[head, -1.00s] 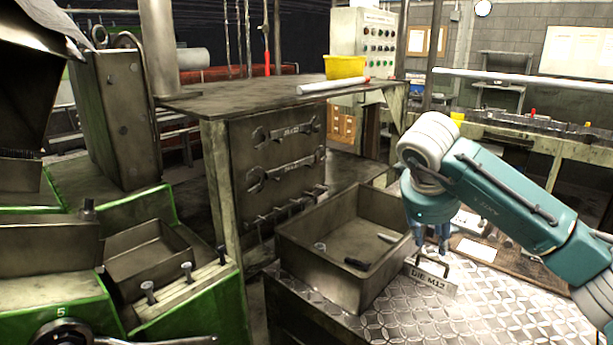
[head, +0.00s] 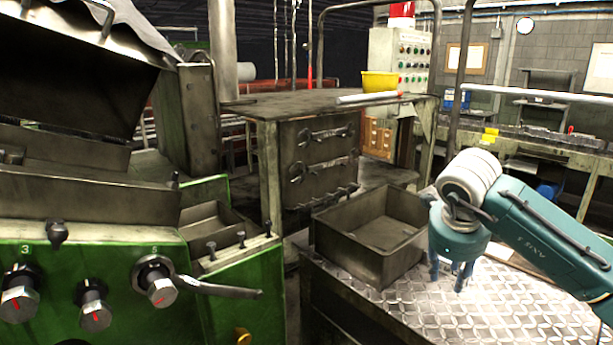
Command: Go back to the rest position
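My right gripper (head: 450,276) is at the right, at the end of my teal arm. It points down over the bright diamond-plate table top (head: 485,308), just right of the grey metal bin (head: 362,257). Its fingers stand apart with nothing visible between them. It hides part of the bin's right side and the table behind it. My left gripper is not in view.
A green machine (head: 105,265) with red-marked knobs and a lever (head: 222,290) fills the left. A control panel (head: 398,65) is farther back.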

